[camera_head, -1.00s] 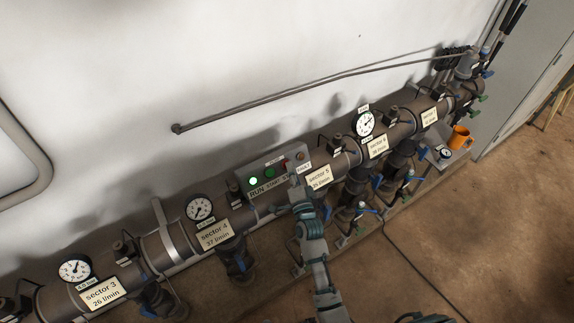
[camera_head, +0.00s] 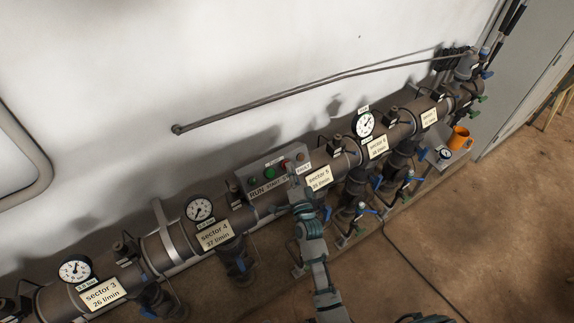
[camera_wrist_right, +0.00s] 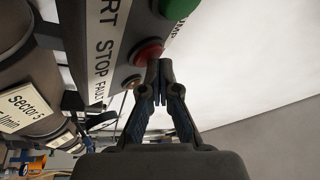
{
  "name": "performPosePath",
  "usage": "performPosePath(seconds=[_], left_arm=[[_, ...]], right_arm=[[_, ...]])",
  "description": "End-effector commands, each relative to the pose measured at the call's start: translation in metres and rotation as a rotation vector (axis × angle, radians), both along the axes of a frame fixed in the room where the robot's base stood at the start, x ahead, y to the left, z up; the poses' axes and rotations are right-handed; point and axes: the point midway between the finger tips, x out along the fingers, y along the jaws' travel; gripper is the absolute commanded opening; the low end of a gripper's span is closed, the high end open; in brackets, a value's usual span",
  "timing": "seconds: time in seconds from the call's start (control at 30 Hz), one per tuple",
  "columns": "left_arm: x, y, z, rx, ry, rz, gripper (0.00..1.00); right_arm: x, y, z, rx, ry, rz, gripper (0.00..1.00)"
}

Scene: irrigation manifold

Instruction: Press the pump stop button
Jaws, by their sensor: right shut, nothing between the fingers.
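The grey pump control box (camera_head: 258,184) sits on the manifold pipe, with a RUN lamp that is now dark, a green start button (camera_head: 269,172) and the red stop button (camera_head: 287,165). In the right wrist view the red stop button (camera_wrist_right: 149,51) is beside the STOP label, below the green start button (camera_wrist_right: 178,8). My right gripper (camera_wrist_right: 161,75) is shut and empty. Its fingertips overlap the edge of the red button and look to be at or against it; how far the button is pushed in cannot be told. My left gripper is not in view.
The manifold pipe runs diagonally, with pressure gauges (camera_head: 199,209) and sector labels (camera_head: 214,235). A small round fault lamp (camera_wrist_right: 129,82) is near the stop button. An orange mug (camera_head: 460,136) stands at the far right. The floor at right is mostly clear.

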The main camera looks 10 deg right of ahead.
Motion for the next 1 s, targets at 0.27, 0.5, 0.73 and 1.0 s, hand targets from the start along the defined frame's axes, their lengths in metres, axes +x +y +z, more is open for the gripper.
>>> performPosePath(seconds=[0.27,0.5,0.73,1.0], left_arm=[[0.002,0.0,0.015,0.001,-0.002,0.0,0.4],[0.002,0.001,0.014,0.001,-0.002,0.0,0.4],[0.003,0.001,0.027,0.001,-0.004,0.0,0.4],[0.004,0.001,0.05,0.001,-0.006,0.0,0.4]], right_arm=[[-0.012,-0.004,0.009,0.0,0.0,0.0,0.0],[-0.012,-0.004,0.008,0.0,0.0,0.0,0.0],[-0.022,-0.008,0.016,-0.001,0.001,-0.001,0.0],[-0.044,-0.015,0.03,-0.001,0.001,0.0,0.0]])
